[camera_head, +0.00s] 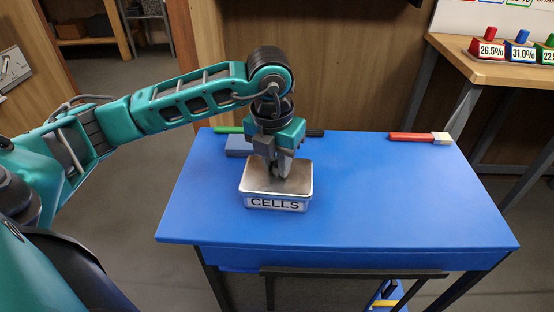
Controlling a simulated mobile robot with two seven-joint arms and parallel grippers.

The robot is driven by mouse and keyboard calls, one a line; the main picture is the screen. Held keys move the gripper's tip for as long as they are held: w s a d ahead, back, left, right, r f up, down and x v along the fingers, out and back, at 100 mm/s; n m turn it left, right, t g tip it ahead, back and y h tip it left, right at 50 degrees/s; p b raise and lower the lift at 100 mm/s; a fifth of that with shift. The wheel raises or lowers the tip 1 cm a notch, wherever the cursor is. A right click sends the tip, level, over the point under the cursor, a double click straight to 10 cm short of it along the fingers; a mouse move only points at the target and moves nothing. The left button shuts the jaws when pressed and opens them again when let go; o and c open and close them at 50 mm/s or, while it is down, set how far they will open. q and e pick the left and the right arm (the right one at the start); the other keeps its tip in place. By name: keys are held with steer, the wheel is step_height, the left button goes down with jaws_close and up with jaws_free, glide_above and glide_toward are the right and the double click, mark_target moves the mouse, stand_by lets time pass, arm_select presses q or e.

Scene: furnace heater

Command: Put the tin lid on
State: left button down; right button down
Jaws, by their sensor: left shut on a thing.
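A metal tin (277,203) marked "CELLS" stands upright on the blue table, left of its middle. A flat metallic top, which looks like the tin lid (255,182), covers the tin's opening. I cannot tell whether it is fully seated or slightly above the rim. My left gripper (280,172) points down over the middle of the tin, shut on the lid; its fingertips hide the part they hold. My right gripper is not in view.
A red-handled brush (410,137) lies at the back right. The table's right half is otherwise clear. A wooden table (500,72) with coloured weights stands beyond.

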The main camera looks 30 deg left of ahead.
arm_select(q)
steer(key=c, duration=0.9)
jaws_free()
steer(key=r+p, duration=0.1)
steer(key=r, duration=0.3)
steer(key=s+r+p, duration=0.1)
steer(key=r, duration=0.3)
steer(key=r+p, duration=0.1)
steer(key=r, duration=0.4)
steer(key=shift+s+d, duration=0.1)
steer(key=shift+s, duration=0.15)
steer(key=shift+s+f, duration=0.1)
